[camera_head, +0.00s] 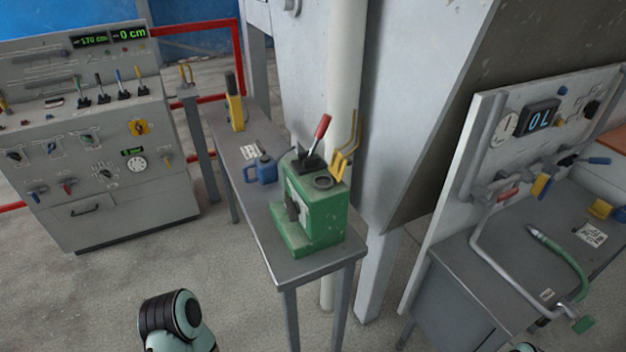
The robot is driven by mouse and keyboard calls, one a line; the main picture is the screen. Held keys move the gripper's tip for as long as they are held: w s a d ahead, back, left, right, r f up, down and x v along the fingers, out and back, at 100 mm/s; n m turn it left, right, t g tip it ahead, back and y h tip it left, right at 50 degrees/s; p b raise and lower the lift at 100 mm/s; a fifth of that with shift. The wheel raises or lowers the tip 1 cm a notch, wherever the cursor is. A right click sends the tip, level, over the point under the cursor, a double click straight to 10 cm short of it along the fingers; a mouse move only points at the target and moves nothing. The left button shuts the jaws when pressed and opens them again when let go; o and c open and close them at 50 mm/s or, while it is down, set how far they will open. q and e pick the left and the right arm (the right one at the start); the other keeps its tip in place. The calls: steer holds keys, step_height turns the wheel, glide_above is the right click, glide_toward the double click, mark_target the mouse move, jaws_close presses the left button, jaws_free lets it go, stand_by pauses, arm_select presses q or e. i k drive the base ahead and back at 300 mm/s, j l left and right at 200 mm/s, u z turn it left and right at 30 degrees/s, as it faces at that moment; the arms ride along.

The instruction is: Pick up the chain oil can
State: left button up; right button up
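A small blue can (265,169) with a handle on its left side stands upright on a narrow grey table (249,203). It looks like the chain oil can, though no label can be read. It stands behind and to the left of a green machine (313,213). Neither gripper is in view, and nothing is seen touching the can. Only a rounded arm part of mine shows at the bottom left.
The green machine has a red-handled lever (318,131) and yellow hooks (345,155) beside it. A yellow and black device (235,107) stands at the table's far end. A control console (95,140) is left; a workbench (510,275) is right. Floor is clear left of the table.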

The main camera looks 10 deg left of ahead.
mark_target(265, 167)
steer(key=j+z, duration=0.2)
steer(key=z, duration=0.15)
steer(key=j+z, duration=0.25)
steer(key=z, duration=0.15)
steer(key=j+z, duration=0.15)
steer(key=j, duration=0.4)
steer(key=j+z, duration=0.2)
steer(key=j, duration=0.35)
steer(key=k, duration=0.05)
